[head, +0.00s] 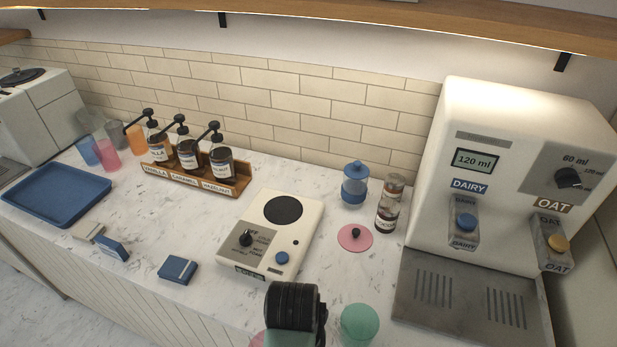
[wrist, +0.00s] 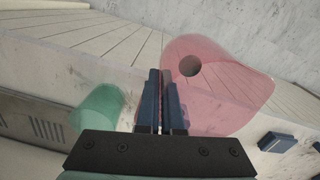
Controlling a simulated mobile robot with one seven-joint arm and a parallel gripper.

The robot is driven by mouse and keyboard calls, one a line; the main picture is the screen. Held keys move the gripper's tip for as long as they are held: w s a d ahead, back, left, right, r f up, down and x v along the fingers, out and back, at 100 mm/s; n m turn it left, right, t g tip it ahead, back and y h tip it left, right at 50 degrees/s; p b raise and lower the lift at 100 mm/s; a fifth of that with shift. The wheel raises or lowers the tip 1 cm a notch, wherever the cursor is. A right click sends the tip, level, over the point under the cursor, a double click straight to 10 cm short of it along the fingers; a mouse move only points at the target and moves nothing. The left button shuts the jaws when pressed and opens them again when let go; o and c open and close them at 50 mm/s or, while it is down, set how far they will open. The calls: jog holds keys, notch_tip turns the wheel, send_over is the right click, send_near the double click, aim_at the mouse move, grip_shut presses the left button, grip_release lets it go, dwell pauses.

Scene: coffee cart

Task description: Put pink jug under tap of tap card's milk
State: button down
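The pink jug (wrist: 235,85) is see-through and fills the right side of the wrist view. A sliver of pink (head: 258,340) shows at the bottom of the head view, beside my wrist. My gripper (wrist: 162,75) has its dark fingers close together on the jug's near side, with a thin part of it seemingly between them. The exact contact is hard to see. The milk machine (head: 500,130) has a DAIRY tap (head: 464,222) with a blue button and an OAT tap (head: 554,244) with a yellow one. Its display reads 120 ml. I cannot make out a tap card.
A green cup (head: 360,325) stands right of my wrist, before the machine's drip tray (head: 450,300).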

jog(key=shift+s+d+f+n, duration=0.45)
jog(key=shift+d+n, duration=0.1)
jog(key=shift+n, duration=0.15)
jog(key=shift+w, duration=0.1)
